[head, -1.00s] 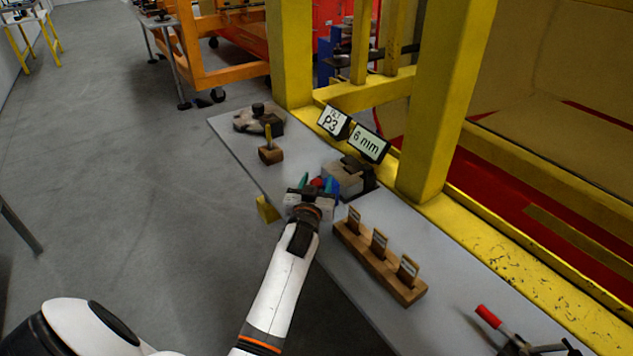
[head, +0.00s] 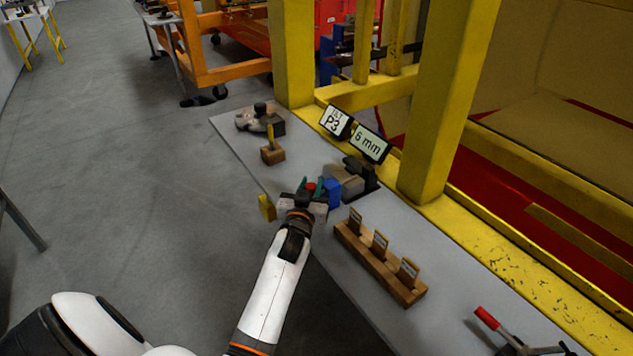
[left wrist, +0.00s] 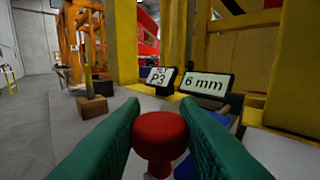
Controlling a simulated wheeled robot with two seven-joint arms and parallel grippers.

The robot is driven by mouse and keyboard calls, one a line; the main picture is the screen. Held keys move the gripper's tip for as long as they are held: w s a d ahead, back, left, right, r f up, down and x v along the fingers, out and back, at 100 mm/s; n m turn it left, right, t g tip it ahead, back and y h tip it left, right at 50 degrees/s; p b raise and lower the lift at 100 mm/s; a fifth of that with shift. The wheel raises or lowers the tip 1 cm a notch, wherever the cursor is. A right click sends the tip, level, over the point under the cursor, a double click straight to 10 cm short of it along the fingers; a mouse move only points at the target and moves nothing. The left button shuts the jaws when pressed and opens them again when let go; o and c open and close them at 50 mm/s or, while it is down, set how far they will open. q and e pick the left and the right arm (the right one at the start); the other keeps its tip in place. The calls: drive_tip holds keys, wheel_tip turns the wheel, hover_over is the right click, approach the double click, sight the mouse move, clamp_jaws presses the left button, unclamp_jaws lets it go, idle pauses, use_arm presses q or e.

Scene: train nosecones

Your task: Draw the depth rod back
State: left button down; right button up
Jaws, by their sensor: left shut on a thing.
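The depth rod's red knob (left wrist: 160,136) sits between the green fingers of my left gripper (left wrist: 160,140) in the left wrist view. In the head view my left gripper (head: 308,187) is at the table's near edge, shut on the red knob (head: 310,186). A blue part (head: 332,192) stands just right of the gripper, in front of a grey-beige block (head: 343,182) with a dark base. The rod behind the knob is mostly hidden. My right gripper is not in view.
Signs reading P3 (head: 335,122) and 6 mm (head: 370,143) stand behind. A wooden rack (head: 380,262) with several tags is to the right. A small wooden block (head: 272,155) and a grey-beige piece (head: 262,118) lie further left. A yellow post (head: 440,100) rises behind the table.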

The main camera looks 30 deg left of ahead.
use_arm(q)
drive_tip(key=c, duration=1.2)
unclamp_jaws()
drive_tip(key=shift+s+a+f, duration=0.1)
drive_tip(key=shift+c, duration=0.2)
drive_tip(key=shift+o, duration=0.5)
drive_tip(key=shift+s, duration=0.1)
drive_tip(key=shift+s, duration=0.25)
drive_tip(key=b+v, duration=0.2)
drive_tip(key=v, duration=0.9)
drive_tip(key=shift+s+d, duration=0.2)
drive_tip(key=shift+f, duration=0.1)
